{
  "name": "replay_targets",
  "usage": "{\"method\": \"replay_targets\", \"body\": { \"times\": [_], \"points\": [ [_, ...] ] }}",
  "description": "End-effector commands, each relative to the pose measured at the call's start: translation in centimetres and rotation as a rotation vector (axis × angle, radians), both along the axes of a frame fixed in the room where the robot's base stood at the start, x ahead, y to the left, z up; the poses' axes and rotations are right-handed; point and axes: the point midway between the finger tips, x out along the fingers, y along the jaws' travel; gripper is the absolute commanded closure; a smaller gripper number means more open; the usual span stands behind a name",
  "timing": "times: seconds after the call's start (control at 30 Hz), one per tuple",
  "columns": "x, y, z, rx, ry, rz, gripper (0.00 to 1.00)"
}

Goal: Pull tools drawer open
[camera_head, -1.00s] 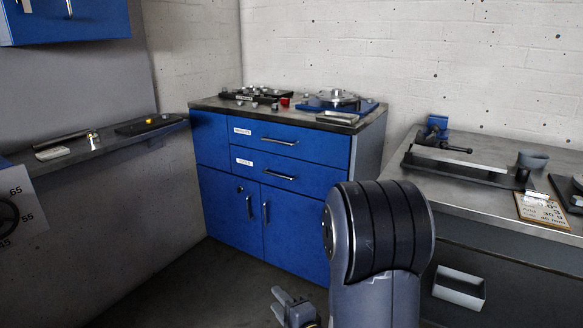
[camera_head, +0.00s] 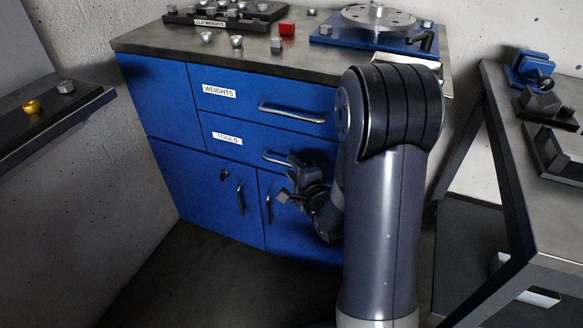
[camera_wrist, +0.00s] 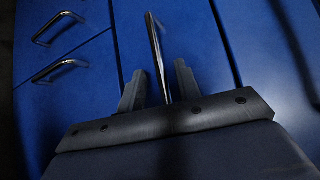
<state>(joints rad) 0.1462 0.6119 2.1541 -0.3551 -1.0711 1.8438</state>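The tools drawer (camera_head: 248,146) is the blue front labelled TOOLS, below the weights drawer, and it sits flush in the cabinet. Its metal bar handle (camera_head: 272,158) is partly hidden by my gripper in the head view. My gripper (camera_head: 288,180) is at the right part of this handle. In the wrist view my gripper (camera_wrist: 157,82) is open, with one finger on each side of the handle (camera_wrist: 154,45). A gap shows between the handle and each finger. I cannot tell how deep the handle reaches between them.
The weights drawer (camera_head: 240,92) above is shut. Two cabinet doors with upright handles (camera_head: 241,197) are shut below; these handles show at left in the wrist view (camera_wrist: 60,70). A workbench (camera_head: 510,165) stands at right. Floor is clear in front of the cabinet's left part.

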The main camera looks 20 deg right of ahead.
Motion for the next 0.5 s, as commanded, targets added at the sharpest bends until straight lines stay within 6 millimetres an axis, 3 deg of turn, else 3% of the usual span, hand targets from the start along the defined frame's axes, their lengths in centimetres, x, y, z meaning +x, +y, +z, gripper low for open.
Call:
{"method": "replay_targets", "body": {
  "times": [0.2, 0.5],
  "points": [
    [1.5, 0.3, -0.3, 0.001, 0.000, 0.000, 0.68],
    [1.6, 0.3, -0.3, 0.001, 0.001, 0.000, 0.70]
  ]
}}
